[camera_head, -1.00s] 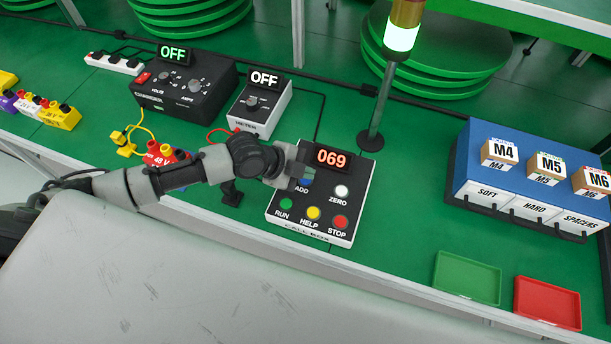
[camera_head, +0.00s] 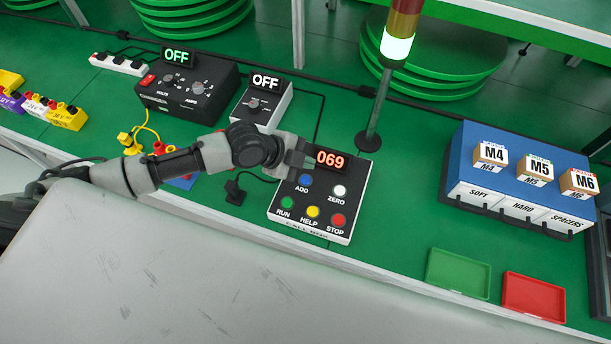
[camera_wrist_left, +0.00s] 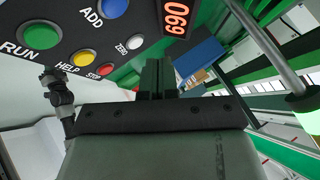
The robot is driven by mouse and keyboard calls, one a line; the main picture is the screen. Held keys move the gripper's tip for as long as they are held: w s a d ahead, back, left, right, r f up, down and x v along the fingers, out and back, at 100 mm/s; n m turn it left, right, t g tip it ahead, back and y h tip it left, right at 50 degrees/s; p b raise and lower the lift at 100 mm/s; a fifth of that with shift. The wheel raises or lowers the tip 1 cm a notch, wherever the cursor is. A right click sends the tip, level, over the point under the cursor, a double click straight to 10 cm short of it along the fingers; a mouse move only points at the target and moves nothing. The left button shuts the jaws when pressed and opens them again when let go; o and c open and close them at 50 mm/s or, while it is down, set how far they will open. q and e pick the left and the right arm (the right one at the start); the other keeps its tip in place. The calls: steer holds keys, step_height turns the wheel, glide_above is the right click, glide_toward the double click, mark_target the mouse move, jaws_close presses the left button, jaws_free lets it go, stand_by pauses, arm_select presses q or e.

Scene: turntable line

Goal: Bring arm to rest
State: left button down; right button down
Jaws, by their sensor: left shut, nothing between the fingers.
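My left arm comes in from the left in the head view. Its gripper (camera_head: 306,159) is shut and empty, over the upper left of the call box (camera_head: 292,226), beside the red 069 display (camera_head: 330,158). The ADD, ZERO, RUN, HELP and STOP buttons are all uncovered. In the left wrist view the shut fingers (camera_wrist_left: 157,75) point away from the camera, with the call box panel (camera_wrist_left: 60,60) at the upper left. I cannot tell how high the fingers are above the box.
A lamp post (camera_head: 375,110) with a lit white section stands just right of the gripper. A blue bin rack (camera_head: 480,150), a green tray (camera_head: 458,275) and a red tray (camera_head: 533,298) are at right.

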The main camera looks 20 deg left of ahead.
arm_select(q)
steer(key=shift+d, duration=0.1)
stand_by(0.5)
steer(key=s+d+r+n+y, duration=0.15)
steer(key=s+d+n, duration=0.25)
steer(key=s+n, duration=0.4)
steer(key=s+a+n+g+y, duration=0.2)
steer(key=s+a+n+y, duration=0.4)
steer(key=s+a+n, duration=0.5)
step_height(320, 180, down, 26)
steer(key=s+m+g, duration=0.1)
steer(key=s, duration=0.1)
steer(key=s+a+f, duration=0.1)
steer(key=s+f, duration=0.7)
steer(key=s+a+f+g, duration=0.1)
steer(key=s+a+f, duration=0.1)
steer(key=s+f, duration=0.5)
steer(key=shift+s+a+f, duration=0.25)
steer(key=shift+s+f, duration=0.1)
steer(key=shift+s, duration=0.3)
